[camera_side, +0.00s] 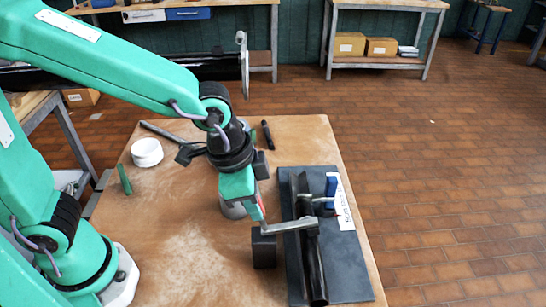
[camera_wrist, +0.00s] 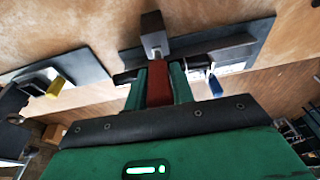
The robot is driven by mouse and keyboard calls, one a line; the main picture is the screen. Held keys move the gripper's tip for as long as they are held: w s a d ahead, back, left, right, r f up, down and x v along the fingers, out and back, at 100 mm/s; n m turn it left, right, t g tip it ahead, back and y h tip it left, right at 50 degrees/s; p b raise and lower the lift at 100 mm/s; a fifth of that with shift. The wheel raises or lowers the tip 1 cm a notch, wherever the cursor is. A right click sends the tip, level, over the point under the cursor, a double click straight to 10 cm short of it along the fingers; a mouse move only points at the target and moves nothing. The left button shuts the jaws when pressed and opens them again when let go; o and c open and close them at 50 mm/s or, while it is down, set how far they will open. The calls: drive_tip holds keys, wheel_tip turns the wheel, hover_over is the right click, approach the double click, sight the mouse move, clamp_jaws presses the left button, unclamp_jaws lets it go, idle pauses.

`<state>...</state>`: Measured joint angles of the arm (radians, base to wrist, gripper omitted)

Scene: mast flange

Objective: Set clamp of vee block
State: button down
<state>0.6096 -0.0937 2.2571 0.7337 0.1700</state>
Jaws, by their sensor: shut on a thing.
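My gripper (camera_side: 258,212) is low over the table, just left of the dark base plate (camera_side: 345,278). In the wrist view my gripper (camera_wrist: 158,84) has its two green fingers shut on a red handle (camera_wrist: 158,82). The red handle (camera_side: 262,208) shows only as a sliver in the side view. Beside it a grey metal clamp arm (camera_side: 288,226) reaches across a long dark bar (camera_side: 314,265) on the plate. Its short metal part (camera_wrist: 155,42) shows beyond the red handle. The vee block under the bar is hard to tell apart from it.
A dark square block (camera_side: 263,250) stands left of the plate. A blue handle (camera_side: 331,188) and a white label (camera_side: 345,210) are on the plate's right side. A white roll (camera_side: 147,152), a green peg (camera_side: 125,180) and dark tools lie left. A yellow handle (camera_wrist: 55,87) shows in the wrist view.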

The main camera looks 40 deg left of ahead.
drive_tip(key=shift+s+a+f+t+h, duration=0.25)
drive_tip(key=shift+s+a+t+h, duration=0.3)
drive_tip(key=shift+t, duration=0.25)
drive_tip(key=c, duration=1.2)
unclamp_jaws()
drive_tip(key=shift+c, duration=0.2)
drive_tip(key=shift+r, duration=0.15)
drive_tip(key=v, duration=0.7)
drive_tip(key=shift+s+r, duration=0.15)
drive_tip(key=shift+r, duration=0.1)
